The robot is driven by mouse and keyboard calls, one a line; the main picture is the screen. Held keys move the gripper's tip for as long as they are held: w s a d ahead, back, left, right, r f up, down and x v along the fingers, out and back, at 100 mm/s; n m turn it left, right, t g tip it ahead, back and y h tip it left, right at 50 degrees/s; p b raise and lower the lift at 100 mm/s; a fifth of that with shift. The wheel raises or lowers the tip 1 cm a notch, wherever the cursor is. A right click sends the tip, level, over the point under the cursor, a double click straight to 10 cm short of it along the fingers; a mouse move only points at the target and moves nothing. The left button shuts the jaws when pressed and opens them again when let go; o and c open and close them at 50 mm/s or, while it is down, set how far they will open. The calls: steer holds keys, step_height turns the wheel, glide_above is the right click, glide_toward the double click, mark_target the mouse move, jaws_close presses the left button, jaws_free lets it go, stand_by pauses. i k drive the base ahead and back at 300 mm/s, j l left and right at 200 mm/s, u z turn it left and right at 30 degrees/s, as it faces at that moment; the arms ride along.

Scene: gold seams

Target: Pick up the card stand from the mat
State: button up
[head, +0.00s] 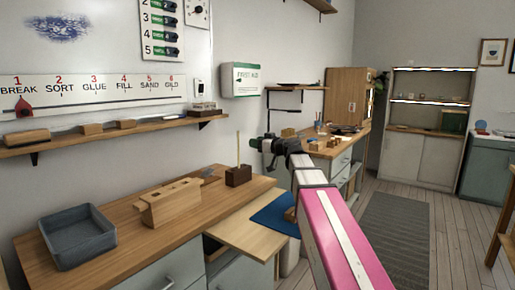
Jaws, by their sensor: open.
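A blue mat (272,216) lies on the pale wooden surface to the right of the near counter. A small brown wooden piece (290,214) shows at the mat's right side, mostly hidden behind my pink and white arm. It may be the card stand, but too little of it shows to tell. My gripper (264,151) is open and appears empty. It is in the air, above and beyond the mat in the picture, apart from the brown piece.
On the near counter stand a blue-grey tray (78,244), a slotted wooden block (170,203) and a dark wooden block with an upright stick (238,176). A farther wooden bench (340,145) holds small items. Open floor with a grey rug (395,235) lies right.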

mark_target(289, 216)
steer(key=k+l, duration=0.2)
steer(key=l, duration=0.2)
steer(key=k+l, duration=0.45)
steer(key=l, duration=0.3)
